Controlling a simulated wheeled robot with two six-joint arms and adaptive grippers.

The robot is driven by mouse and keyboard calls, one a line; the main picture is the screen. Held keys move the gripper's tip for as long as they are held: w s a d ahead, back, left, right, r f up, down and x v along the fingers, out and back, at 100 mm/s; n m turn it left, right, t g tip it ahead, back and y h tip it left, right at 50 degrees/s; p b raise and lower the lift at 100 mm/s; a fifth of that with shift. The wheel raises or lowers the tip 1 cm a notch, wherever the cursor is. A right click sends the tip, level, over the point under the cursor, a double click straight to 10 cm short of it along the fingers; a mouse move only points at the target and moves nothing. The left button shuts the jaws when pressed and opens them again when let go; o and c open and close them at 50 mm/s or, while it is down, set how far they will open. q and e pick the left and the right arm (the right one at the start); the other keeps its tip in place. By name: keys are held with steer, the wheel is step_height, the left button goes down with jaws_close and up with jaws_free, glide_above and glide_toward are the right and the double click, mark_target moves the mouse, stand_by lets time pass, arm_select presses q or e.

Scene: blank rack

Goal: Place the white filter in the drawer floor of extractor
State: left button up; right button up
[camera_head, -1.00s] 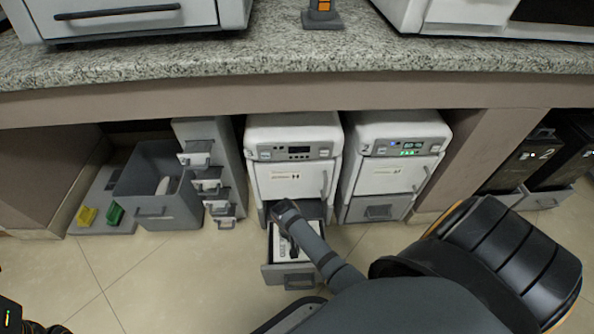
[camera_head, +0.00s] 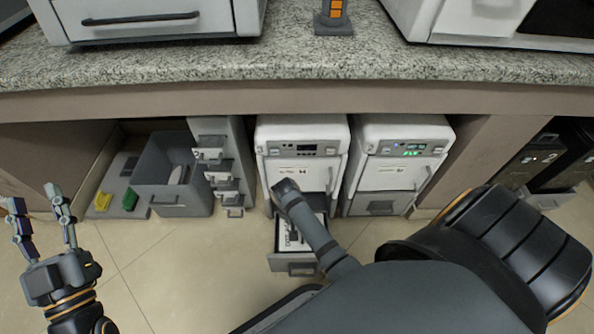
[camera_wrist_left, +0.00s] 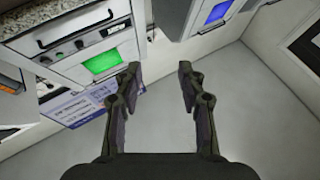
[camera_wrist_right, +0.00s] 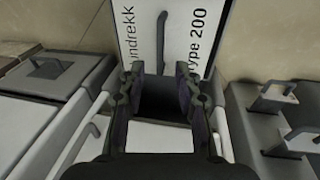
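The left extractor (camera_head: 300,172) stands under the counter with its lower grey drawer (camera_head: 292,265) pulled out. A white printed piece, which looks like the white filter (camera_head: 289,240), lies inside that drawer, partly hidden by my right forearm. My left gripper (camera_head: 38,205) is open and empty at far left.
A second extractor (camera_head: 400,168) with a shut drawer stands to the right. A grey cabinet of small drawers (camera_head: 228,165) and an open grey bin (camera_head: 178,199) stand to the left. The granite counter (camera_head: 300,66) overhangs. The floor in front is mostly clear.

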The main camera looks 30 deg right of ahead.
steer(key=w+r+n+t+y+p, duration=0.1)
steer(key=w+r+n+t, duration=0.15)
steer(key=r+t, duration=0.35)
steer(key=w+r+n+t+y, duration=0.15)
steer(key=w+r+t, duration=0.25)
steer(key=r, duration=0.4)
arm_select(q)
step_height(320, 180, down, 14)
steer(key=g, duration=0.6)
steer(key=shift+w+r+n+y, duration=0.2)
steer(key=shift+w+n+y, duration=0.1)
steer(key=shift+w, duration=0.1)
arm_select(e)
step_height(320, 180, up, 17)
steer(key=a+n+t, duration=0.2)
steer(key=t, duration=0.5)
steer(key=shift+s+n+y, duration=0.4)
steer(key=shift+s+y, duration=0.05)
arm_select(q)
steer(key=shift+f, duration=0.15)
